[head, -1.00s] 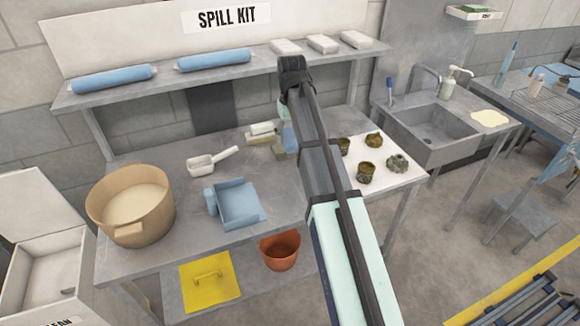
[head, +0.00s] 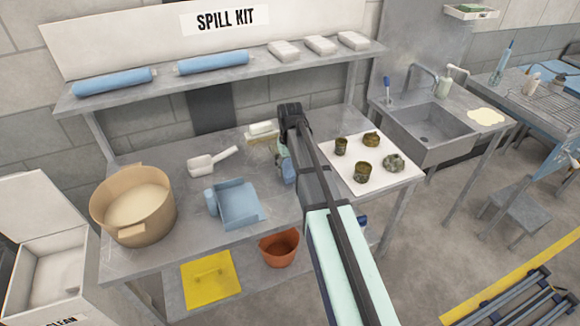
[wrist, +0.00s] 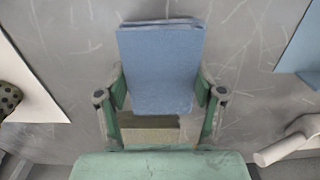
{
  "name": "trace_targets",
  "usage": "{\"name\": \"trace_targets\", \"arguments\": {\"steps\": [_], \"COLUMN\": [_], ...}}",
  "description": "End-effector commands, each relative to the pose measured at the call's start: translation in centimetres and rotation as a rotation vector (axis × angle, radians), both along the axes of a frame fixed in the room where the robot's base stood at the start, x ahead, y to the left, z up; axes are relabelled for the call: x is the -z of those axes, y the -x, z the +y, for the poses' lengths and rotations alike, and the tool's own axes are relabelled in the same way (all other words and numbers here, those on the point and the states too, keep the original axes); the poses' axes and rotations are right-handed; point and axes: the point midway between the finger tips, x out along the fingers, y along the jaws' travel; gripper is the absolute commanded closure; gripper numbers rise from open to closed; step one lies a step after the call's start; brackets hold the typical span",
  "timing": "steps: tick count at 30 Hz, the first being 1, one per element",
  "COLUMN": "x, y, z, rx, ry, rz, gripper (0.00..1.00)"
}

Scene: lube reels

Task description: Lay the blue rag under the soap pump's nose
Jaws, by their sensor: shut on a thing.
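The blue rag (wrist: 160,62) is a folded, flat rectangle between the two green fingers of my gripper (wrist: 160,100) in the wrist view. My gripper is shut on it, over the grey bench. In the head view the rag (head: 288,171) shows as a small blue patch beside my arm, and my arm hides most of the gripper. I cannot tell how high the rag is above the bench. The soap pump (head: 445,87) is a pale bottle standing behind the sink at the right, with its nose at the top. The rag is well to the left of the pump.
A white sheet (head: 397,180) with several dark pots lies right of my gripper. A blue dustpan (head: 240,205), white scoop (head: 210,163) and tan pot (head: 133,205) are on the left. The sink (head: 430,135) has a pale patch (head: 486,117) on its right ledge. A shelf (head: 220,73) runs above the bench.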

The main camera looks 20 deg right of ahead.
Motion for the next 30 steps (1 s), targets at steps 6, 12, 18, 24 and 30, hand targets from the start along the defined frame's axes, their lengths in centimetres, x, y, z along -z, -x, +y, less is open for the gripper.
{"name": "trace_targets", "arguments": {"steps": [6, 12, 18, 24, 30], "x": [0.1, 0.5, 0.4, 0.4, -0.6], "y": [0.0, 0.0, 0.0, 0.0, -0.1], "z": [0.0, 0.0, 0.0, 0.0, 0.0], "rx": [0.000, 0.000, 0.000, 0.000, 0.000], "ry": [0.000, 0.000, 0.000, 0.000, 0.000], "rz": [0.000, 0.000, 0.000, 0.000, -0.002], "gripper": [0.66, 0.29, 0.07, 0.07, 0.07]}}
